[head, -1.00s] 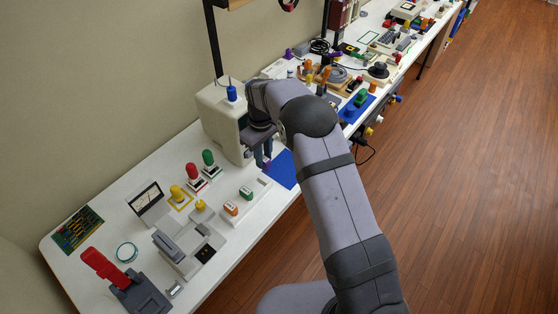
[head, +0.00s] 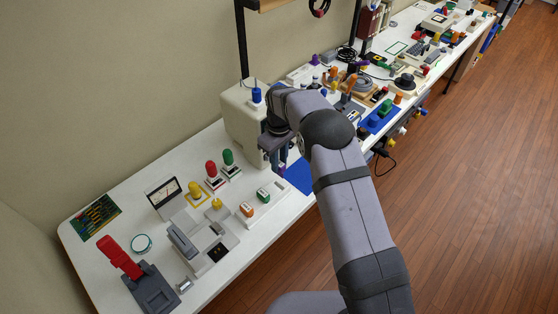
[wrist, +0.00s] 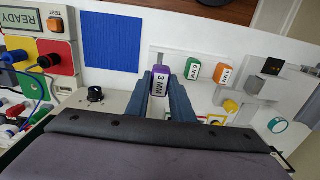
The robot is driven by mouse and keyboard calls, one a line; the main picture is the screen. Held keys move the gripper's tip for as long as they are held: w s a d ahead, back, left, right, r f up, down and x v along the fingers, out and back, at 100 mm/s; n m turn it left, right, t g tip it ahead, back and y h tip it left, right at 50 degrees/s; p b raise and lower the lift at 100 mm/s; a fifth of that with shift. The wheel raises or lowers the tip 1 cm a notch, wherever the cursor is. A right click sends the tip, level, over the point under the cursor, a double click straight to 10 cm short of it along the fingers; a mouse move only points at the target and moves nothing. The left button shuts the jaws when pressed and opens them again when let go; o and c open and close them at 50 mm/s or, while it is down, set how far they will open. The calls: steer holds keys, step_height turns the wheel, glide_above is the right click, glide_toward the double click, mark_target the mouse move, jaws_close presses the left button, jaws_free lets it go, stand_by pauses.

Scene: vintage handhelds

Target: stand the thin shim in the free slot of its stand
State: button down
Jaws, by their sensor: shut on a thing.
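My gripper (head: 279,158) is shut on the thin shim, whose purple cap, marked 3 MM (wrist: 161,80), shows between the two blue-grey fingers in the wrist view. The shim's lower part is hidden there, and in the head view the fingers mostly hide it. The pale stand (wrist: 209,70) holds a green-capped shim (wrist: 193,69) and an orange-capped shim (wrist: 226,74). Both also show in the head view, green (head: 263,195) and orange (head: 246,209), nearer the camera than my gripper. I cannot make out the free slot, or whether the held shim touches the stand.
A cream-coloured machine (head: 240,112) stands close to the left of my gripper. A blue mat (head: 300,176) lies just right of it. Red (head: 212,170) and green (head: 228,158) knobbed pieces stand on the left. A grey handheld body (head: 182,240) lies nearer the front.

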steer(key=shift+f+b, duration=1.35)
steer(key=shift+f, duration=1.05)
steer(key=shift+f+b, duration=1.45)
steer(key=shift+f, duration=0.8)
steer(key=c, duration=1.5)
jaws_free()
steer(key=shift+o, duration=0.2)
steer(key=shift+r, duration=0.2)
step_height(320, 180, up, 6)
steer(key=shift+r+b, duration=0.2)
steer(key=shift+b, duration=0.85)
steer(key=shift+r, duration=0.35)
